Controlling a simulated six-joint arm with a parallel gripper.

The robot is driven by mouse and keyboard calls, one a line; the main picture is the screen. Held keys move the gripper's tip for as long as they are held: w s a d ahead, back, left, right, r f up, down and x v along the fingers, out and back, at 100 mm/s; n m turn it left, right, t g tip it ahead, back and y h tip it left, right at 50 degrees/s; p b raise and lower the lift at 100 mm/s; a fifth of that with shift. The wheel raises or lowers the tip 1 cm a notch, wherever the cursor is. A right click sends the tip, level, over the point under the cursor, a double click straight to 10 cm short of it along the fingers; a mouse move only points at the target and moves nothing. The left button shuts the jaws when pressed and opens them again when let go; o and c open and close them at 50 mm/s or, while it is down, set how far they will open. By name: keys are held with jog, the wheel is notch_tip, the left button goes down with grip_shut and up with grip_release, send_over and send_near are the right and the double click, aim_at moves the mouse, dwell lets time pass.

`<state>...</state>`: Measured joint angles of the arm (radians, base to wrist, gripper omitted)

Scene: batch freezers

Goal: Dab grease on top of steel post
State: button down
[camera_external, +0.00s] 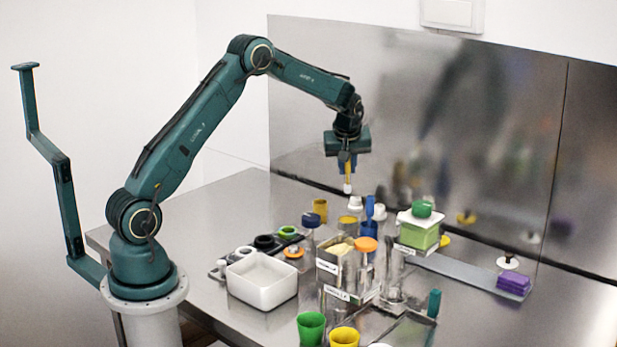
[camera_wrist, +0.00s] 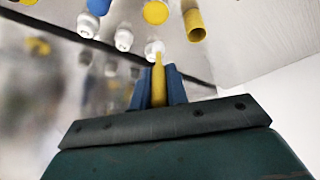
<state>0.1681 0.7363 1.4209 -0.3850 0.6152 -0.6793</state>
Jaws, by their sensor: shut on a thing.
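My gripper (camera_external: 347,162) is shut on a thin yellow stick with a white tip (camera_external: 348,188), which looks like a grease dabber. It points down and hangs above the back of the steel bench, clear of the things below. In the wrist view my gripper's blue fingers (camera_wrist: 158,88) pinch the yellow handle, and the white tip points away from them. An upright steel-coloured piece (camera_external: 392,275) on a broad base stands among the clutter, to the lower right of my gripper. I cannot tell for sure that it is the steel post. No grease is clearly visible.
A white tub (camera_external: 262,280) stands at the left. Yellow (camera_external: 320,210) and blue (camera_external: 368,243) cups, white-capped bottles and labelled bins crowd the middle. A green-lidded container (camera_external: 419,230) and purple block (camera_external: 513,284) are at the right. Green (camera_external: 311,328) and yellow (camera_external: 344,337) cups stand in front. A steel wall backs the bench.

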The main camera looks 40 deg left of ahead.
jog(key=shift+s+d+f, duration=0.1)
jog(key=shift+d+f, duration=0.1)
jog(key=shift+d, duration=0.05)
jog(key=shift+f, duration=0.2)
jog(key=shift+f, duration=2.8)
jog(key=shift+f, duration=0.65)
dwell(0.4)
jog(key=shift+r, duration=3.55)
jog(key=shift+a, duration=0.1)
